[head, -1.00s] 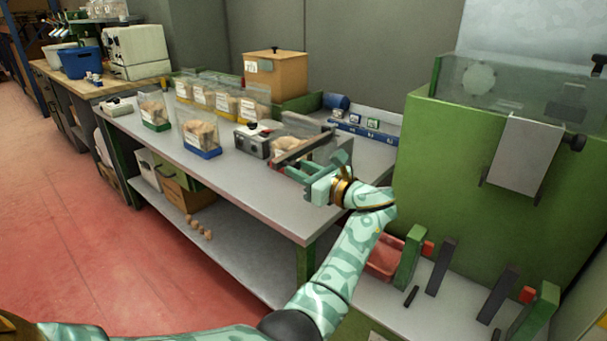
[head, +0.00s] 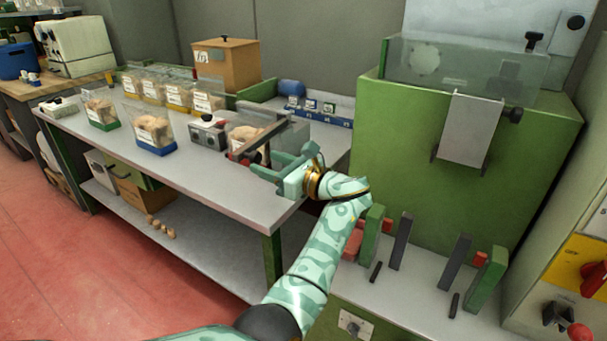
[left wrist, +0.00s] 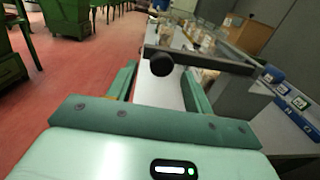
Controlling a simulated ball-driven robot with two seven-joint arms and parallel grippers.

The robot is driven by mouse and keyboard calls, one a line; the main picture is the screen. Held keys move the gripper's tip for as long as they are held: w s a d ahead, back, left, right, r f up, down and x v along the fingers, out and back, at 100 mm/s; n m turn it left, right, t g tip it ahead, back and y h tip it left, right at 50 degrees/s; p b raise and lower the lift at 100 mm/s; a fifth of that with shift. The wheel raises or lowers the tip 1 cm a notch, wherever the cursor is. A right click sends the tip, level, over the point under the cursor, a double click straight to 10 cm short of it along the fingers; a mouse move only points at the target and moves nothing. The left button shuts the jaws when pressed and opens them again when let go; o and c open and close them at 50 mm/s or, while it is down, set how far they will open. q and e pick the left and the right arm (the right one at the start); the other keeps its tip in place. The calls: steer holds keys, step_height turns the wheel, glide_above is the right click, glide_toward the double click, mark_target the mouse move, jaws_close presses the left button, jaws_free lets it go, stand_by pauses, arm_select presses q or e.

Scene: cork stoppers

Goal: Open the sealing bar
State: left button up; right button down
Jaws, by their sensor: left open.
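The sealing bar (left wrist: 205,60) is a long dark grey bar with a round black knob (left wrist: 162,64) at its near end in the left wrist view. In the head view the bar (head: 257,151) shows at the front of the sealer on the bench, partly hidden by my gripper. My left gripper (head: 283,165) is open beside the sealer, near the bench's right end. In the left wrist view its fingers (left wrist: 160,84) are spread, with the knob appearing between and beyond their tips. I cannot tell whether they touch it. My right gripper is not in view.
A grey control box (head: 208,134) stands left of the sealer. Bags of corks in trays, among them a blue tray (head: 157,149), stand farther left. A wooden box (head: 225,64) is behind. A large green machine (head: 455,155) stands to the right. The front bench edge is clear.

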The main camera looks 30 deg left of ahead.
arm_select(q)
steer(key=s+d, duration=0.2)
steer(key=d, duration=1)
steer(key=shift+d, duration=0.35)
